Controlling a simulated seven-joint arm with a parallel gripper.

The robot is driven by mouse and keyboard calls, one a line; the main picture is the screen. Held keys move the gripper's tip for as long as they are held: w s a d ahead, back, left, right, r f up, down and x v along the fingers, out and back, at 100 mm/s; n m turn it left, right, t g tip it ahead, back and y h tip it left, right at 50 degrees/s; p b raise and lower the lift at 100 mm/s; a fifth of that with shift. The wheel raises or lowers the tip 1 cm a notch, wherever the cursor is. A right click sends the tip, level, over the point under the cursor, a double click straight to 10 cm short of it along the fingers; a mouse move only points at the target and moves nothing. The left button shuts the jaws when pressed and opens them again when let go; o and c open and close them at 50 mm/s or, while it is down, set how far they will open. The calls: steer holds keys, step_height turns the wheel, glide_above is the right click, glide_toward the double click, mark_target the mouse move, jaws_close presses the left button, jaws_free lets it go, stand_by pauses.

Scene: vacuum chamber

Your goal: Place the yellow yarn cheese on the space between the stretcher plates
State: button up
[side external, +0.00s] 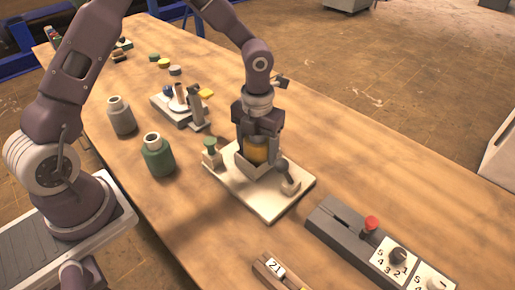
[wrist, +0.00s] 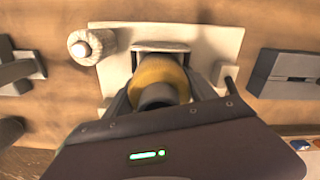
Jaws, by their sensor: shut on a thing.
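The yellow yarn cheese (side external: 256,150) is in my gripper (side external: 256,158), low over a pale base plate (side external: 272,203). In the wrist view the yellow cheese (wrist: 158,72) shows with a dark core end toward the camera, between the fingers of my gripper (wrist: 158,92). A pale upright plate (wrist: 160,46) stands just beyond the cheese on the base plate (wrist: 215,40). My gripper is shut on the cheese. Whether the cheese touches the base is hidden by the fingers.
A green-topped post (side external: 210,152) stands at the base plate's left corner. Grey (side external: 121,115) and green bottles (side external: 157,156) stand to the left. A grey control box (side external: 375,245) with a red knob is at the right front.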

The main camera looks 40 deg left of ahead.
steer(key=shift+f, duration=0.1)
steer(key=o, duration=1.5)
steer(key=s+a+r+n+t+y, duration=0.1)
steer(key=s+r+n, duration=0.25)
steer(key=r, duration=0.55)
steer(key=s+a+r+n, duration=0.15)
steer(key=r+n, duration=0.25)
steer(key=r, duration=0.5)
steer(key=s+r+n+t, duration=0.2)
steer(key=s+n, duration=0.7)
steer(key=n, duration=0.3)
steer(key=s+r+n+t+h, duration=0.1)
steer(key=s+r+n+t, duration=0.1)
steer(key=s+n, duration=0.7)
steer(key=a+n, duration=0.1)
steer(key=n, duration=0.3)
steer(key=shift+r+t, duration=0.3)
steer(key=shift+r, duration=0.1)
